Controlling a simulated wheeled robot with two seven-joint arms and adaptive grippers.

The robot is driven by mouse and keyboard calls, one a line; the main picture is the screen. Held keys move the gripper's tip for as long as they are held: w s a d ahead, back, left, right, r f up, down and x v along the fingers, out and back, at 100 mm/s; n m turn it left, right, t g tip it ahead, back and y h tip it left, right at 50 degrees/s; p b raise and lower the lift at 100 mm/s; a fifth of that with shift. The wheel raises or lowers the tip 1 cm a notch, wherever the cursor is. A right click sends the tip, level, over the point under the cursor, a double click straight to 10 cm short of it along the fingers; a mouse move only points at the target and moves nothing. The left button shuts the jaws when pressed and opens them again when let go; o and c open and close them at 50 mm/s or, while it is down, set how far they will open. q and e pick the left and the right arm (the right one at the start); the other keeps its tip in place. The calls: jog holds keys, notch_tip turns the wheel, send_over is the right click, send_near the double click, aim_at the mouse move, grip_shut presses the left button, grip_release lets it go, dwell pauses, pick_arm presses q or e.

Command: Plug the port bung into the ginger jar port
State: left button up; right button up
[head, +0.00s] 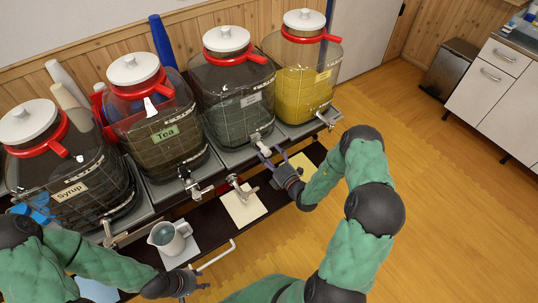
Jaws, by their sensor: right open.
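Four tapped jars stand in a row. "Syrup" (75,190) and "Tea" (166,132) are readable; the labels of the dark third jar (238,108) and the yellow jar (300,88) are too small to read, so I cannot tell which is ginger. A small whitish piece (263,147), possibly the port bung, is at the third jar's low front; I cannot tell whether it sits in a port. My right gripper (271,155) is open, its fingers close around or beside this piece. My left gripper (196,283) is low at the front; its fingers are unclear.
A metal tap (239,184) shows above a pale square mat (243,207) on the dark lower shelf. A grey-white pitcher (168,238) stands left of it. A white bent rod (218,258) is near my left gripper. The wooden floor (450,220) at right is clear.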

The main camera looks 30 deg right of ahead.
jog(key=shift+s+d+p, duration=0.1)
jog(key=shift+s+p, duration=0.35)
jog(key=shift+s, duration=1.1)
jog(key=shift+s, duration=0.1)
jog(key=s+d, duration=0.1)
jog(key=s, duration=1)
jog(key=shift+s, duration=0.4)
